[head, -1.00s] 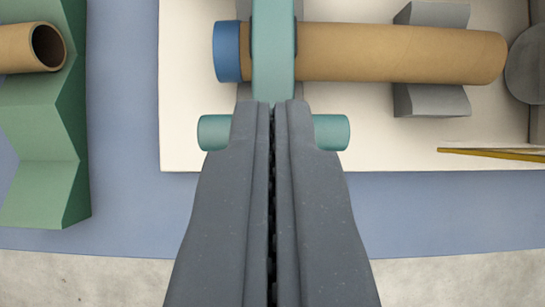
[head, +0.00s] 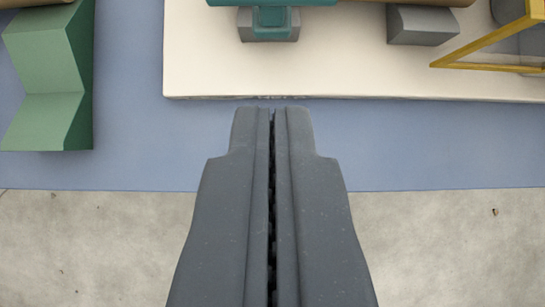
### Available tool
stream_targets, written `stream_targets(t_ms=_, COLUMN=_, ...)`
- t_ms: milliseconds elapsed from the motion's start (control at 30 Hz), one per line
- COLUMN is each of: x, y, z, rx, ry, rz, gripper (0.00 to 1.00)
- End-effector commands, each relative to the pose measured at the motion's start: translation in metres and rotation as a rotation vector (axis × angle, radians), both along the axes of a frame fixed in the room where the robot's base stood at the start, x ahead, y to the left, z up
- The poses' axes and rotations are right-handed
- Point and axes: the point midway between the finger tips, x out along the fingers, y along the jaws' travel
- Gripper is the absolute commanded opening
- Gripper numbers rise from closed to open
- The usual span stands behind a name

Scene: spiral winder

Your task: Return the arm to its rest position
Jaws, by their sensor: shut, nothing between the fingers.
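My gripper (head: 272,112) is in the middle of the head view, with its two dark grey fingers shut against each other and nothing between them. Its tips show over the blue surface, just below the front edge of the cream base plate (head: 340,85). The teal part (head: 270,18) is at the top of the view, above and apart from my fingertips. Only a thin strip of the tan tube (head: 430,2) shows at the top edge; the rest is cut off.
A green stepped rack (head: 48,75) stands at the left. A grey block (head: 422,25) and a yellow-edged frame (head: 490,42) are at the upper right. The blue mat (head: 430,145) is bare near my gripper, and the concrete floor (head: 440,235) is clear.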

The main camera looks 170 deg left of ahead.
Motion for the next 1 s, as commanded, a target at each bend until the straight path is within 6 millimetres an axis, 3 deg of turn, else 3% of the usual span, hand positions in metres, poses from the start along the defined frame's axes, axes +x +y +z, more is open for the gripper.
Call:
stream_targets(t_ms=167, x=0.006, y=0.001, z=0.012, rx=-0.002, ry=-0.023, rz=0.003, gripper=0.0)
stream_targets(t_ms=267, x=0.02, y=0.003, z=0.045, rx=-0.004, ry=-0.079, rz=0.01, gripper=0.0)
stream_targets(t_ms=433, x=0.047, y=0.009, z=0.148, rx=-0.013, ry=-0.24, rz=0.03, gripper=0.0)
stream_targets(t_ms=567, x=0.052, y=0.015, z=0.234, rx=-0.019, ry=-0.367, rz=0.044, gripper=0.0)
stream_targets(t_ms=700, x=0.042, y=0.021, z=0.324, rx=-0.023, ry=-0.494, rz=0.058, gripper=0.0)
stream_targets(t_ms=800, x=0.027, y=0.024, z=0.379, rx=-0.026, ry=-0.572, rz=0.067, gripper=0.0)
stream_targets(t_ms=900, x=0.011, y=0.027, z=0.424, rx=-0.028, ry=-0.64, rz=0.073, gripper=0.0)
stream_targets(t_ms=1000, x=-0.001, y=0.028, z=0.449, rx=-0.03, ry=-0.675, rz=0.078, gripper=0.0)
